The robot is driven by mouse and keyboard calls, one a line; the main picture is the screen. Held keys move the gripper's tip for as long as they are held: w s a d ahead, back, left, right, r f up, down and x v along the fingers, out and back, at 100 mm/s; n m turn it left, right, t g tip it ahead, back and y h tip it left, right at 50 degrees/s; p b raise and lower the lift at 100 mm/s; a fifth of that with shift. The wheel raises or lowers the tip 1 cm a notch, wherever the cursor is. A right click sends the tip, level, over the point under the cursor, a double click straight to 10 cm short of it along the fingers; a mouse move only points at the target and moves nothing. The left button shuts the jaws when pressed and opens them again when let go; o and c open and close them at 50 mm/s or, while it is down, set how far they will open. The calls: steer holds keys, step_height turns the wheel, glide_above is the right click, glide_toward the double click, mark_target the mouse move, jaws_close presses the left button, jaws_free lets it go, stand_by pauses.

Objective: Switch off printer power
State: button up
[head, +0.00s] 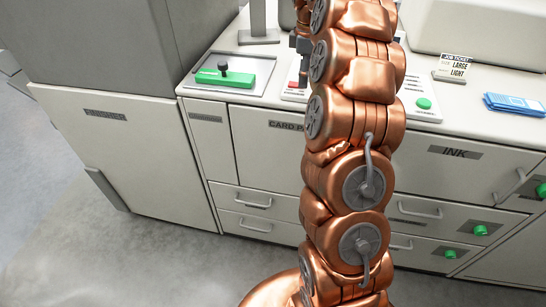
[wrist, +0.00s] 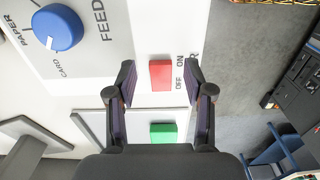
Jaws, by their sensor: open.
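In the wrist view, a red switch (wrist: 162,75) sits on a pale panel with the words ON and OFF beside it. It also shows in the head view as a small red patch (head: 293,85) at the left edge of my arm. My gripper (wrist: 160,84) is open and empty, one finger on each side of the switch in the picture. I cannot tell how far the fingertips are from the panel. Which way the switch is set is not clear. In the head view my arm hides much of the panel.
A blue knob (wrist: 57,27) marked FEED, PAPER and CARD is left of the switch. A green block (wrist: 163,132) lies below it. In the head view, a green bar with a black knob (head: 225,77), a green button (head: 424,103) and blue cards (head: 514,104) are on the counter.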

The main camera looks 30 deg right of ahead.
steer(key=shift+r+b, duration=0.7)
steer(key=shift+r, duration=2.55)
steer(key=s+a+f+m+b, duration=0.25)
steer(key=s+a, duration=0.65)
steer(key=a, duration=0.5)
steer(key=s+a+f+m, duration=0.1)
steer(key=s+a+f, duration=0.2)
steer(key=s, duration=0.3)
steer(key=s+a+f+m+g+b, duration=0.1)
steer(key=s+a+f+m, duration=0.1)
steer(key=s, duration=0.4)
steer(key=shift+s+a+f, duration=0.15)
steer(key=shift+a+f, duration=0.7)
steer(key=shift+a, duration=0.45)
steer(key=s+a+f+m, duration=0.1)
steer(key=s+f, duration=0.3)
steer(key=s, duration=0.4)
steer(key=s+a+f+m, duration=0.2)
steer(key=s+f+m, duration=0.1)
steer(key=s, duration=0.4)
steer(key=shift+s+a+f+g, duration=0.2)
steer(key=shift+s+f+g, duration=0.2)
steer(key=shift+f, duration=0.3)
